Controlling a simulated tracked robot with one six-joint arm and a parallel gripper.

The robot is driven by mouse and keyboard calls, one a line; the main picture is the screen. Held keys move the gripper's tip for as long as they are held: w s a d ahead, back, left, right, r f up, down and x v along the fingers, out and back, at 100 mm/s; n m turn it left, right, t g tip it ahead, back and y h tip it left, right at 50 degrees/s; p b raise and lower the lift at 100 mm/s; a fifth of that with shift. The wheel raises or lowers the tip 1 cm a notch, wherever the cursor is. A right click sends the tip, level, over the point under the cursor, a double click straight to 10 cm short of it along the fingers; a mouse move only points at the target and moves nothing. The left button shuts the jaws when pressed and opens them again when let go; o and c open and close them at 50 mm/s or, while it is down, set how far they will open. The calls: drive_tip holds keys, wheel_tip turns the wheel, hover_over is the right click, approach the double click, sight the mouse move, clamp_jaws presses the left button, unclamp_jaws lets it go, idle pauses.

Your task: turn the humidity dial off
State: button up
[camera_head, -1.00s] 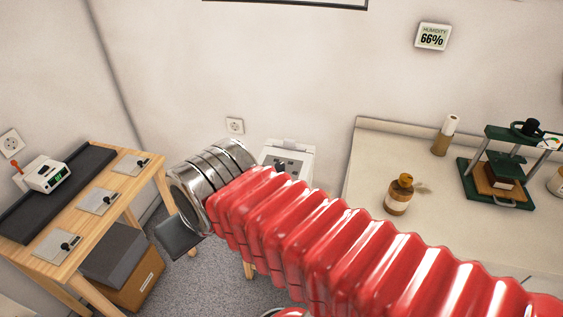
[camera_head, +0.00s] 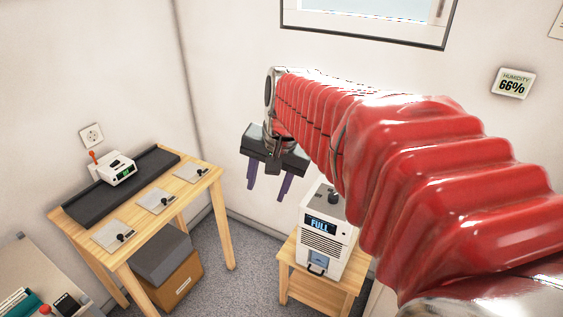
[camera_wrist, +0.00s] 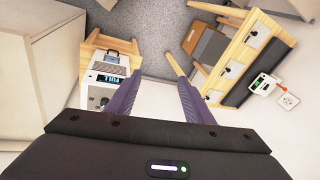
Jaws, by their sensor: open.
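The white unit (camera_head: 325,238) stands on a small wooden stand and its display reads "FULL". On its top is a dark dial (camera_head: 334,197), partly hidden by my red arm; its setting is too small to read.
A wooden bench (camera_head: 203,182) with a black mat, several switch plates and a small digital device stands to the left. Boxes (camera_head: 170,275) sit beneath it. Carpet (camera_head: 240,270) is clear between bench and stand. A framed print (camera_head: 370,18) hangs above.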

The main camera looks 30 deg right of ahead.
drive_tip(key=w+d+f+m, duration=0.1)
drive_tip(key=w+d+m, duration=0.3)
drive_tip(key=d, duration=0.3)
drive_tip(key=m+y, duration=0.3)
drive_tip(key=m, duration=1)
hover_over(333, 198)
drive_tip(key=s+d, duration=0.4)
drive_tip(key=d, duration=0.1)
wheel_tip(333, 198, down, 11)
drive_tip(key=shift+w+d+f, duration=0.1)
drive_tip(key=shift+d+f, duration=0.05)
drive_tip(key=shift+f, duration=0.05)
drive_tip(key=shift+f, duration=0.1)
drive_tip(key=x, duration=1.3)
drive_tip(key=shift+f, duration=0.35)
